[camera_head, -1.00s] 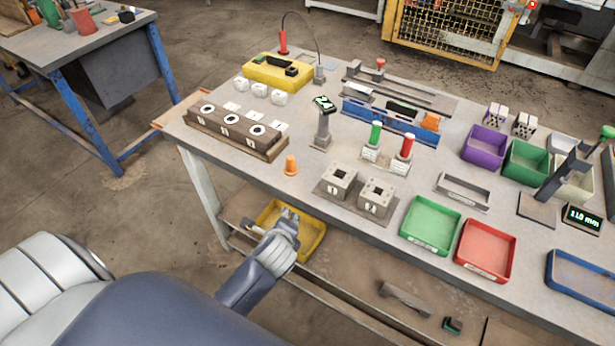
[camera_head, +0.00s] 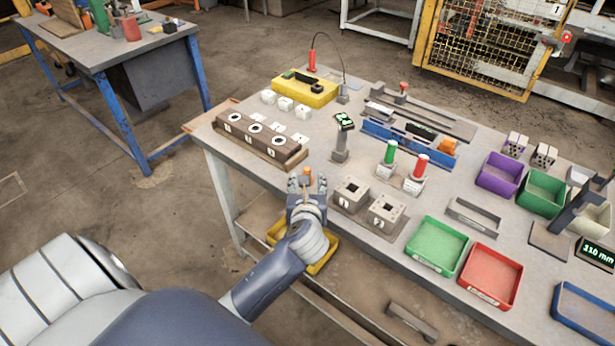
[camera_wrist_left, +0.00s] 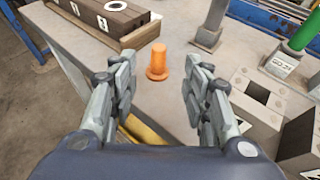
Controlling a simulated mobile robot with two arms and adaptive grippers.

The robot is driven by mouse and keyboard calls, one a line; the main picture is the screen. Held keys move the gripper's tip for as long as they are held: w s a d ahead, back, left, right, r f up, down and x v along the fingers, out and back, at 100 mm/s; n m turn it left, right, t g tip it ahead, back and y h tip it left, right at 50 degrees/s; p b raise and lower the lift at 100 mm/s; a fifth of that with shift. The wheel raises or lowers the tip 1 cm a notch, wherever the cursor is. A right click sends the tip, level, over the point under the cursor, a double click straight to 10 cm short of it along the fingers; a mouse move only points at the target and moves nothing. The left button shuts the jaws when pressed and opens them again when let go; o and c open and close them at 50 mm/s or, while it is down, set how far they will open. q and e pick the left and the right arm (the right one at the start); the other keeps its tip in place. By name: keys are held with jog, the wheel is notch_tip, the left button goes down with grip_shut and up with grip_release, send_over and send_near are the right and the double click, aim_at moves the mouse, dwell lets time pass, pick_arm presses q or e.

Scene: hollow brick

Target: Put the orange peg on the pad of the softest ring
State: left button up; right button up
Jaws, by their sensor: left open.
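The orange peg (camera_head: 307,175) stands upright near the front edge of the table. In the left wrist view the peg (camera_wrist_left: 158,62) is centred between and beyond the fingers. My left gripper (camera_head: 307,184) is open and empty, just short of the peg; its fingers also show in the left wrist view (camera_wrist_left: 155,88). A dark block with several white rings (camera_head: 255,137) lies at the left end of the table, with white numbered pads (camera_head: 300,138) behind the rings. Which ring is softest cannot be told. My right gripper is not in view.
Two grey square-holed blocks (camera_head: 387,211) stand right of my left gripper. Green (camera_head: 437,245) and red (camera_head: 489,275) trays lie further right. A yellow bin (camera_head: 325,259) is below the table edge.

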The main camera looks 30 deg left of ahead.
aim_at(307, 171)
pick_arm(q)
jog(key=x, duration=0.9)
jog(key=shift+w+a+f, duration=0.1)
jog(key=shift+a+f, duration=0.05)
grip_shut()
